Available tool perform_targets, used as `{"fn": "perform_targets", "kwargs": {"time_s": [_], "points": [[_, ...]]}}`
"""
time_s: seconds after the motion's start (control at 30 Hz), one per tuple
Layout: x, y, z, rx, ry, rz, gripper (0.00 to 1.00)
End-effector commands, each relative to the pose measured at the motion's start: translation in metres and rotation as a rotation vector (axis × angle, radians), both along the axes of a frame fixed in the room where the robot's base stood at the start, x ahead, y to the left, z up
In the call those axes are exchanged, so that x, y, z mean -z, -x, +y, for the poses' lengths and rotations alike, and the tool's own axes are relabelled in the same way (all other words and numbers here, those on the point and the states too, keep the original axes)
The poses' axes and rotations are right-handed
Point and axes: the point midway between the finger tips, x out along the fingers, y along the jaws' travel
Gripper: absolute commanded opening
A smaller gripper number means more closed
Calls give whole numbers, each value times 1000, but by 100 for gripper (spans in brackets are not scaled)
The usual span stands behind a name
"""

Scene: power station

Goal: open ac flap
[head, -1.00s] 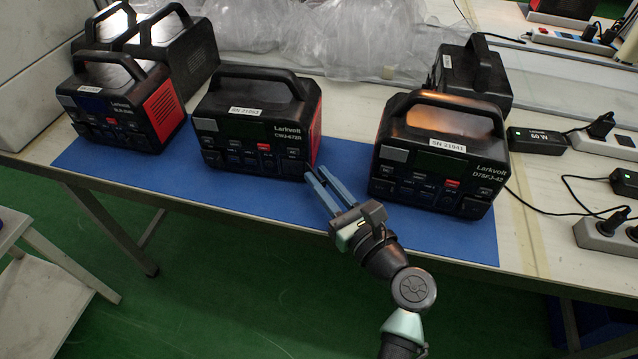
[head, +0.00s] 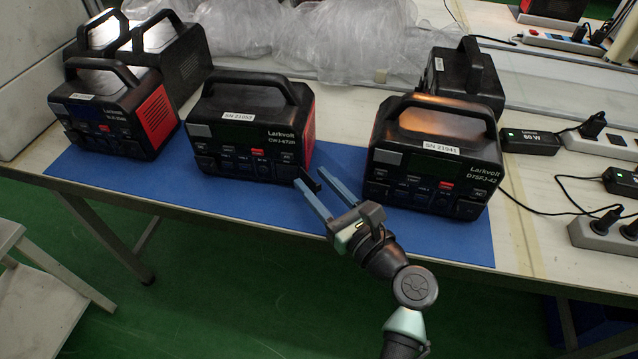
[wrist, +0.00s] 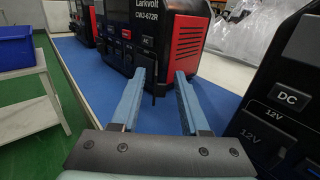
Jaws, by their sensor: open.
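The middle black power station (head: 252,125), with a red side and a CWJ label, stands upright on the blue mat (head: 200,200). It also shows in the wrist view (wrist: 150,25). The AC area is at the front's lower right. My gripper (head: 310,177) is open at that corner, with its blue fingers spread; they also show in the wrist view (wrist: 160,75). A thin dark piece (wrist: 154,86) shows between the fingers, beside the station's corner. It may be the flap standing out, but I cannot tell for sure. Contact with the fingers is unclear.
A similar station (head: 432,155) stands close on the right of my gripper and another (head: 115,112) at the left. More stations stand behind. Clear plastic wrap (head: 330,40) lies at the back; chargers and cables are at the right. The mat's front strip is clear.

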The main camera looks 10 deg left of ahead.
Motion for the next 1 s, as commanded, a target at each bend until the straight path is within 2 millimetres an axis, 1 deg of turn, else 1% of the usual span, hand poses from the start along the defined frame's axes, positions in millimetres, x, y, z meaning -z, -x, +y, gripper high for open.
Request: {"fn": "perform_targets", "kwargs": {"time_s": [0.07, 0.17, 0.27, 0.5, 0.6, 0.7, 0.83, 1.0], "points": [[0, 1, -1, 0, -1, 1, 45], [-1, 7, -8, 3, -1, 1, 45], [-1, 18, -20, 4, -2, 2, 45], [-1, 56, -59, 5, -1, 2, 45], [-2, 69, -73, 5, -1, 1, 45], [-1, 79, -83, 3, -1, 1, 45], [0, 87, -91, 1, 0, 0, 45], [0, 90, -94, 1, 0, 0, 45]]}}
